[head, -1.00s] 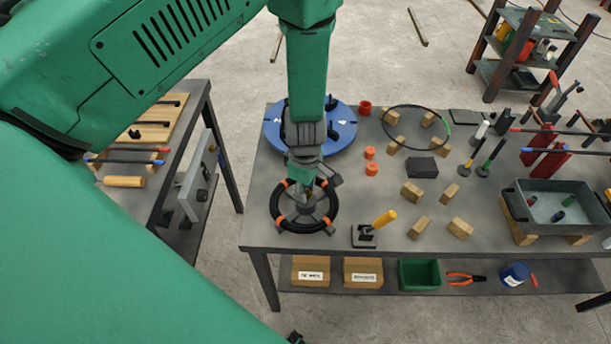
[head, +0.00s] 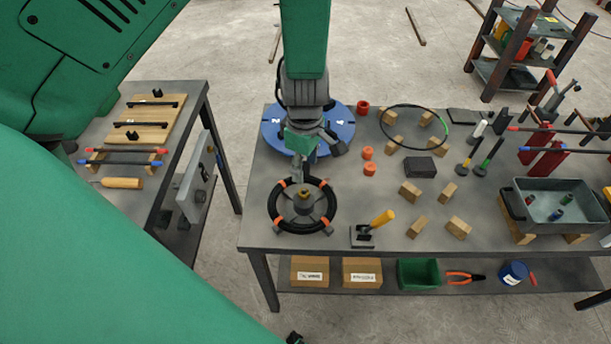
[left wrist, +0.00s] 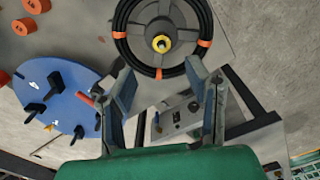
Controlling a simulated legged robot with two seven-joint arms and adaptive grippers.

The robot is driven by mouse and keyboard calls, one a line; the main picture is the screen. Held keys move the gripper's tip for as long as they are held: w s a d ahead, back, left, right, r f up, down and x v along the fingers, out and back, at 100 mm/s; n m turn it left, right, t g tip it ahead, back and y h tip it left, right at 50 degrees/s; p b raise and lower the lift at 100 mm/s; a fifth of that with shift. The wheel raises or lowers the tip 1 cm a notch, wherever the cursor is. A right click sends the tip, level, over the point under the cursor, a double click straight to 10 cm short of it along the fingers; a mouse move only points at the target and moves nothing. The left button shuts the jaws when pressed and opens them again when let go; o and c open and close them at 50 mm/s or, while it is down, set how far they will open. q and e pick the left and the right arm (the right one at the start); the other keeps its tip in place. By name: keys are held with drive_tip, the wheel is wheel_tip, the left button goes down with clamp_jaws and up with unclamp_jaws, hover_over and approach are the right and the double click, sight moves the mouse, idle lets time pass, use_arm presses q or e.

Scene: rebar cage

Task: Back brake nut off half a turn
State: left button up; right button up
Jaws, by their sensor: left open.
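A small brass nut (head: 304,194) sits at the hub of the reel of black coil with orange ties (head: 331,207), at the front left of the bench. In the left wrist view, the nut (left wrist: 161,43) shows yellow with a dark centre, and the coil (left wrist: 127,52) surrounds the hub. My left gripper (head: 316,165) is open and empty, above and behind the hub, apart from the nut. Its two spread fingers (left wrist: 161,85) show below the nut in the left wrist view. My right gripper is in neither view.
A blue numbered disc (head: 342,132) with black clamps lies behind the reel. A yellow-handled tool (head: 381,218) stands right of it. Orange rings (head: 369,169), wooden blocks (head: 410,193) and a grey tray (head: 563,184) are further right. A side table (head: 187,100) stands left.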

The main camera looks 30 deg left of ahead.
use_arm(q)
wheel_tip(320, 180, up, 2)
drive_tip(key=shift+d+r, duration=0.1)
drive_tip(key=shift+r, duration=0.15)
idle(0.4)
